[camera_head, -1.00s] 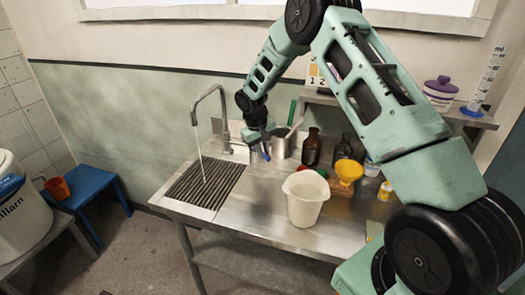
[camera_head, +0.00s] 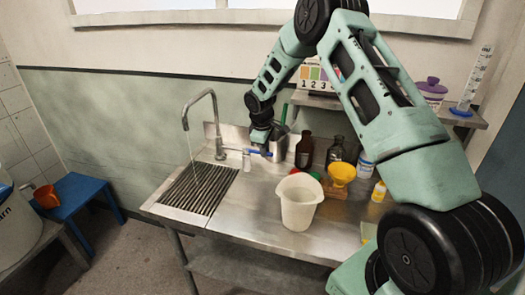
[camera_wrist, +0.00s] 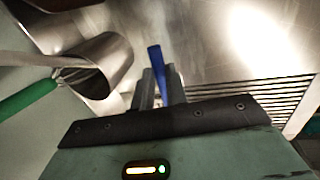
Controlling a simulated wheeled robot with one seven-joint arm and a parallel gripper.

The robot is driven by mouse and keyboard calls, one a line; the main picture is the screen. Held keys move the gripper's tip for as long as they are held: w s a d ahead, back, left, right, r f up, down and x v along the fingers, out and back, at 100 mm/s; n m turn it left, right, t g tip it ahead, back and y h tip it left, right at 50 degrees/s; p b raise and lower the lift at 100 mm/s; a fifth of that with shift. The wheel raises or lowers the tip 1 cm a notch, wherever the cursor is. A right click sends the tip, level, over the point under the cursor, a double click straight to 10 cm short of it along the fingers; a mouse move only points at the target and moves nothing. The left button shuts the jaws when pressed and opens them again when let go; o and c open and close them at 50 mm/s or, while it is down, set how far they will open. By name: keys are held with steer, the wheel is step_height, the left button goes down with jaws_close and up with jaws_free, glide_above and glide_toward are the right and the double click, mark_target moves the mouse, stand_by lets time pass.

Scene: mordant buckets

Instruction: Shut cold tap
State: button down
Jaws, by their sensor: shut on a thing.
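The steel tap (camera_head: 214,115) has a tall curved spout at the back of the sink bench, and a thin stream of water (camera_head: 191,148) falls from it onto the ribbed drain. A blue lever (camera_head: 256,152) is at the right of the tap base. My gripper (camera_head: 266,148) reaches down over it. In the wrist view the blue lever (camera_wrist: 157,62) stands between the fingers of my gripper (camera_wrist: 160,92), which are shut on it. The fingers partly hide the lever's lower part.
A steel jug (camera_wrist: 95,65) with a green-handled tool (camera_wrist: 28,98) is close beside my gripper. Brown bottles (camera_head: 304,150), a yellow funnel (camera_head: 342,173) and a white pitcher (camera_head: 299,203) stand to the right. The ribbed drain (camera_head: 200,188) is clear.

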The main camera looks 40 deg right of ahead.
steer(key=shift+w+d+n, duration=0.15)
steer(key=shift+w+n, duration=0.05)
steer(key=shift+n, duration=0.2)
steer(key=shift+r, duration=0.1)
steer(key=c, duration=1.4)
jaws_free()
step_height(320, 180, up, 17)
steer(key=s+a+b, duration=0.2)
steer(key=b, duration=0.2)
steer(key=shift+a, duration=0.3)
steer(key=shift+s, duration=0.1)
